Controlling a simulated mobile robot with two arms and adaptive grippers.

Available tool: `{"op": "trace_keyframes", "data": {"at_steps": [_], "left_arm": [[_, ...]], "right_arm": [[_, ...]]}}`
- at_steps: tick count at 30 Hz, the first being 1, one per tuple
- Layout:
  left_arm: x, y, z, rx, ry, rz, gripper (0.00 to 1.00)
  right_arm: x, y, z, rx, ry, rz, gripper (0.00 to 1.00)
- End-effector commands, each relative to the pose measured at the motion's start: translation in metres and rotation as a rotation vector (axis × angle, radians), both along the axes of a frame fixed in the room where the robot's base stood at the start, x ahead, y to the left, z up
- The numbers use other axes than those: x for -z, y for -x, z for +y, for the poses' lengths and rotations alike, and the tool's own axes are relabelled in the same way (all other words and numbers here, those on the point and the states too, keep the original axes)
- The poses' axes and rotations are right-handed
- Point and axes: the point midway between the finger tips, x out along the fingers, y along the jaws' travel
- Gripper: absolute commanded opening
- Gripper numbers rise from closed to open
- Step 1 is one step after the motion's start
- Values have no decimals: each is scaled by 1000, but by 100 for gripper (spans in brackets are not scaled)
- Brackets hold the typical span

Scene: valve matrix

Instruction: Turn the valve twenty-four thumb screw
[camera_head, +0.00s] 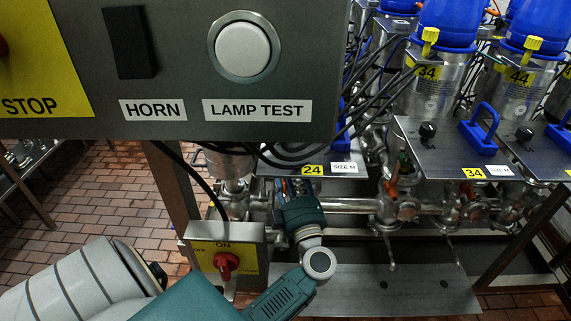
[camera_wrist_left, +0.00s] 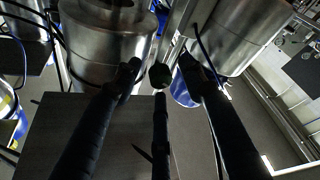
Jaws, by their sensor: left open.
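In the head view, the plate labelled 24 (camera_head: 345,170) shows below the control box, which hides much of valve twenty-four. Its thumb screw cannot be made out there. My left gripper (camera_head: 291,186) is beside the 24 label, its fingers mostly hidden. In the left wrist view, the dark fingers of the left gripper (camera_wrist_left: 160,68) are spread apart. A small dark round knob (camera_wrist_left: 159,76), which looks like the thumb screw, appears between the fingertips. I cannot tell whether they touch it. My right gripper is not in view.
The grey control box (camera_head: 330,90) fills the upper left, with a lamp test button (camera_head: 243,50). A small yellow box with a red switch (camera_head: 226,264) stands left of my left wrist. Plates 34 (camera_head: 455,153) and 44 (camera_head: 548,155), with black knobs and blue handles, are at the right.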

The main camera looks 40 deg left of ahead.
Motion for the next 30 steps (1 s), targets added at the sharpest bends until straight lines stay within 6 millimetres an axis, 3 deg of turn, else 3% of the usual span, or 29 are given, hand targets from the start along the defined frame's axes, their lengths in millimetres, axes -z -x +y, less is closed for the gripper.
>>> {"op": "trace_keyframes", "data": {"at_steps": [1, 7, 8, 17, 30], "left_arm": [[0, 0, 0, 0, 0, 0, 42], [1, 0, 0, 0, 1, 1, 2], [1, 0, 0, 0, 1, 1, 0], [2, 1, 0, 0, -17, 24, 0], [4, 3, 1, 3, -227, 209, 0]], "right_arm": [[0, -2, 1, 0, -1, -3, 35], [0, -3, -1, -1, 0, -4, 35], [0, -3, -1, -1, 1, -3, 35], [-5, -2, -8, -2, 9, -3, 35], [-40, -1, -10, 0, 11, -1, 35]]}}
